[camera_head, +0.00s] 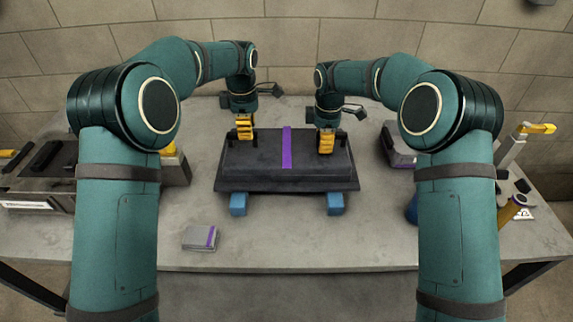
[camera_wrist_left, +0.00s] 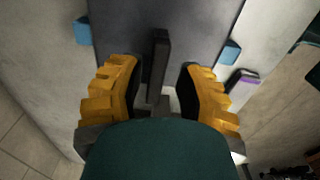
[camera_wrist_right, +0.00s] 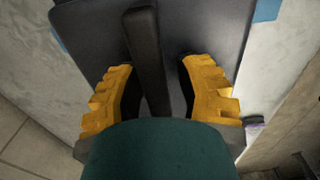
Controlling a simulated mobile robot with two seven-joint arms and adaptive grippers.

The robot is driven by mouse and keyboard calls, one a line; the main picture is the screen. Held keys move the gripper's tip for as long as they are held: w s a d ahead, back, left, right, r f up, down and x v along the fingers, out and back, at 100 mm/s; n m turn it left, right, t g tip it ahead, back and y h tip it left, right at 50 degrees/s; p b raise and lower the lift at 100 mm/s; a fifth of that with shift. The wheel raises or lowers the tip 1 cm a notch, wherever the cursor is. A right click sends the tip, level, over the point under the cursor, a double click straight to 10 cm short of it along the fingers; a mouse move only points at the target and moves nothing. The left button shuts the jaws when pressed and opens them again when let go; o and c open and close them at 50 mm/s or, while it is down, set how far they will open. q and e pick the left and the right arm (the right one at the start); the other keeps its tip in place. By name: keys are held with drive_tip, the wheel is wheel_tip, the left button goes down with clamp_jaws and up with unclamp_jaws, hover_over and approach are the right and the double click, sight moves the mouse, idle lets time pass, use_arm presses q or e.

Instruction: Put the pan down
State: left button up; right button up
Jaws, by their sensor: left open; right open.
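The pan (camera_head: 255,172) is a dark grey, box-like piece with a wide flange and a purple stripe across its middle. It rests on blue blocks (camera_head: 238,204) and (camera_head: 335,204) on the bench. My left gripper (camera_head: 244,134) is open above the pan's left part; in the left wrist view a dark upright bar (camera_wrist_left: 159,65) of the pan stands between its fingers, apart from both. My right gripper (camera_head: 326,150) is open at the right part; in the right wrist view a similar bar (camera_wrist_right: 146,55) lies between its fingers, nearer the left one.
A small grey block with a purple stripe (camera_head: 200,237) lies at the front left of the bench (camera_head: 290,240). A grey box-like part (camera_head: 398,147) is to the right, partly behind my right arm. A dark machine (camera_head: 40,175) stands at the left. The bench front middle is clear.

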use_arm(q)
wheel_tip(320, 180, up, 7)
drive_tip(key=shift+r, duration=0.2)
use_arm(e)
wheel_tip(320, 180, up, 12)
drive_tip(key=shift+r, duration=0.1)
idle(0.3)
idle(0.5)
